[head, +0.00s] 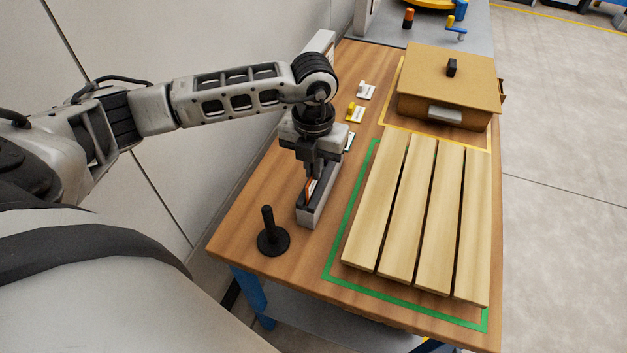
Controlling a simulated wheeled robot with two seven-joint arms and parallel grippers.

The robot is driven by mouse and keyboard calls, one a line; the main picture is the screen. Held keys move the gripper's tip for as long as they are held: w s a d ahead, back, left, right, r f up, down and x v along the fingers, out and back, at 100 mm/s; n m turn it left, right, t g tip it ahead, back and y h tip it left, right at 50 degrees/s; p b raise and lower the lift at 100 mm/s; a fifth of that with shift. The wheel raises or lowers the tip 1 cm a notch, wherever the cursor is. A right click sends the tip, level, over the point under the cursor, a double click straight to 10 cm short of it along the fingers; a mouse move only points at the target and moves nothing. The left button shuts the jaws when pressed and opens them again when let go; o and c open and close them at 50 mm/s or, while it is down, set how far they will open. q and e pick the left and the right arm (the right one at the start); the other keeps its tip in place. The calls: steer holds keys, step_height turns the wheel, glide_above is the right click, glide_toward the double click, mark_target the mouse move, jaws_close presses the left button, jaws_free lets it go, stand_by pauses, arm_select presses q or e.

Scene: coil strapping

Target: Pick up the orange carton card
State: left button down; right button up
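The orange carton card (309,191) stands upright in a narrow grey holder (318,212) on the wooden table. Only a slim orange and white part of it shows in the head view. My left gripper (315,178) points straight down over the holder, with its fingers right at the top of the card. The fingers overlap the card in the picture, and I cannot tell whether they are closed on it. My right gripper is not in view.
A black peg on a round base (268,238) stands left of the holder. A slatted pallet (424,215) lies right, inside a green outline. A brown carton (449,85) is behind it. Small tags with yellow and white parts (355,112) lie beyond my gripper.

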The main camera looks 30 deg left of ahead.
arm_select(q)
steer(key=shift+r+p, duration=0.45)
steer(key=shift+r, duration=0.2)
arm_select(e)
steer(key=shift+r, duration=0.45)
arm_select(q)
step_height(320, 180, up, 3)
steer(key=shift+w+f+p, duration=0.1)
steer(key=shift+p, duration=0.8)
steer(key=w+d+r, duration=0.5)
steer(key=w+r, duration=0.4)
steer(key=w, duration=0.3)
steer(key=shift+w+d, duration=0.2)
steer(key=shift+w, duration=0.2)
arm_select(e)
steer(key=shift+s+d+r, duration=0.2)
